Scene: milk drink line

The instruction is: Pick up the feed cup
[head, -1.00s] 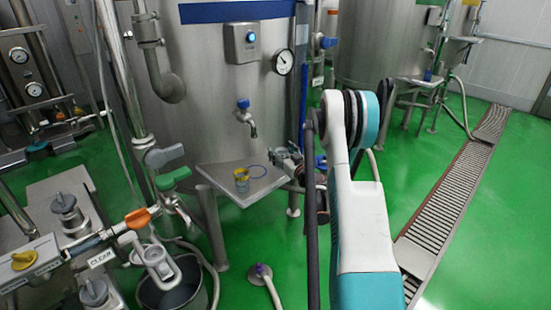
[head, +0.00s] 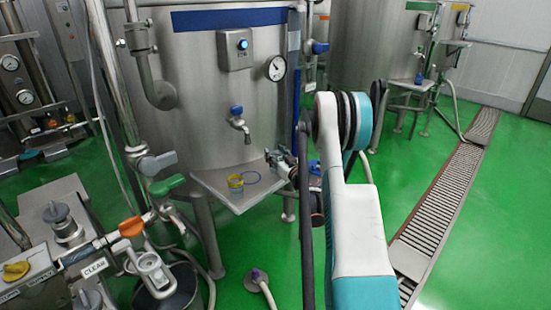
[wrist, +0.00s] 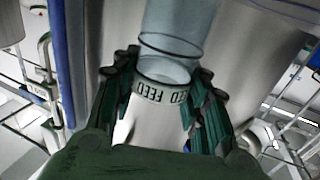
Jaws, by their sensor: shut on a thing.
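The feed cup (wrist: 163,92) is in the wrist view, a clear cup with a pale band that reads FEED. My gripper (wrist: 165,72) has its dark green fingers closed on both sides of the cup at the band. In the head view my gripper (head: 280,161) is small, at the right edge of the metal shelf below the tap. I cannot make out the feed cup clearly there.
The tank's blue-handled tap (head: 239,120) is above. A bucket (head: 165,290) and hoses stand at front left.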

